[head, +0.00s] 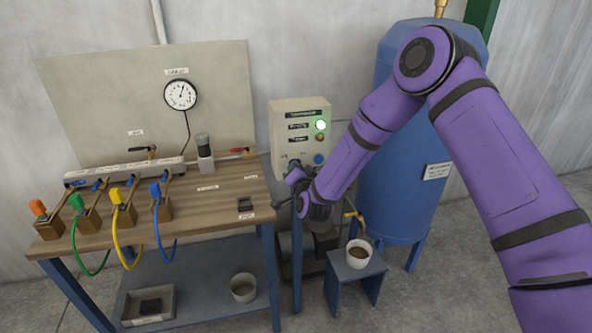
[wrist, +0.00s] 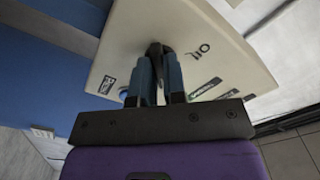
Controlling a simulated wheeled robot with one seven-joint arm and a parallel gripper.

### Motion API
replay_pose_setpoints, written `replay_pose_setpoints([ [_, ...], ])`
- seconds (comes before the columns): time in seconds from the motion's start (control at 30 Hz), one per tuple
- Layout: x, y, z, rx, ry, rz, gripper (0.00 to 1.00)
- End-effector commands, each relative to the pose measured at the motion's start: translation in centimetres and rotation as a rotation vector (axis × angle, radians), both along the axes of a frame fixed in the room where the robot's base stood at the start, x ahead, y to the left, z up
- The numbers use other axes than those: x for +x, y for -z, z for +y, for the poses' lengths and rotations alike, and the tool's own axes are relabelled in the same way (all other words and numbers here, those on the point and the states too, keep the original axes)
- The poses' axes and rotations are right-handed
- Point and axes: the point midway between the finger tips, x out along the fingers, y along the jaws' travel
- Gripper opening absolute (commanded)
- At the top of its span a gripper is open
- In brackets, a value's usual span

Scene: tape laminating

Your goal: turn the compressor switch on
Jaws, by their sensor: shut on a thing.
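The cream compressor control box (head: 284,117) is on the wall right of the bench. My gripper (head: 292,176) is at the box's lower left and hides the switch in the head view. In the wrist view my gripper (wrist: 160,55) has its fingertips against the box face (wrist: 200,25), shut on a small dark switch handle (wrist: 154,48). The handle's exact angle is hard to tell. The blue button (wrist: 123,94) shows beside the fingers.
A wooden bench (head: 215,210) with a gauge (head: 180,94), a manifold and several coloured hoses stands at left. A blue tank (head: 390,190) stands close right of the box. A bucket (head: 359,254) sits on a low blue stool (head: 342,275) below my gripper.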

Motion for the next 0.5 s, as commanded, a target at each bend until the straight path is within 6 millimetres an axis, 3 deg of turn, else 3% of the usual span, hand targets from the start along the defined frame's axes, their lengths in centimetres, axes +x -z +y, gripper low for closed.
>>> replay_pose_setpoints([
  [0.47, -0.03, 0.08, -0.03, 0.013, 0.000, 0.005, 0.00],
  [0.5, -0.03, 0.08, -0.03, 0.012, 0.000, 0.005, 0.18],
])
